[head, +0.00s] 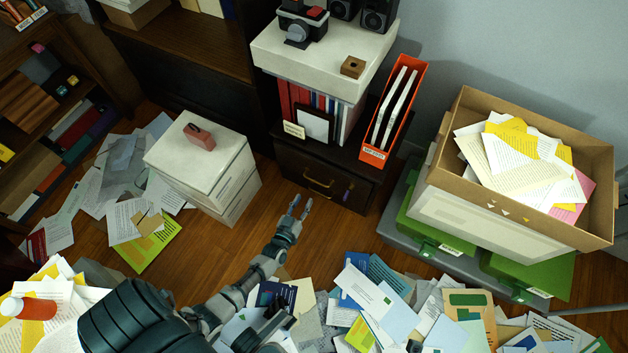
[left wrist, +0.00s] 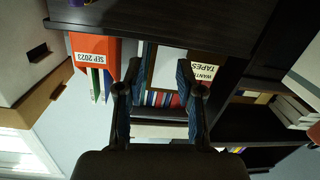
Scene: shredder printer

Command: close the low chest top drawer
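The low chest (head: 375,181) is a dark wooden cabinet standing on the floor at the back centre. Its drawer front (head: 300,179) has a brass handle (head: 318,185); I cannot tell how far the drawer stands out. My left gripper (head: 298,207) is just in front of the chest, below the handle in the picture, and holds nothing. In the left wrist view its two fingers (left wrist: 158,75) are spread apart, with the dark chest (left wrist: 180,22) beyond them at the top.
White stacked boxes (head: 200,160) stand left, a paper-filled carton (head: 460,110) right. Loose papers (head: 390,310) cover the foreground. Bare floor (head: 240,240) lies around my left forearm.

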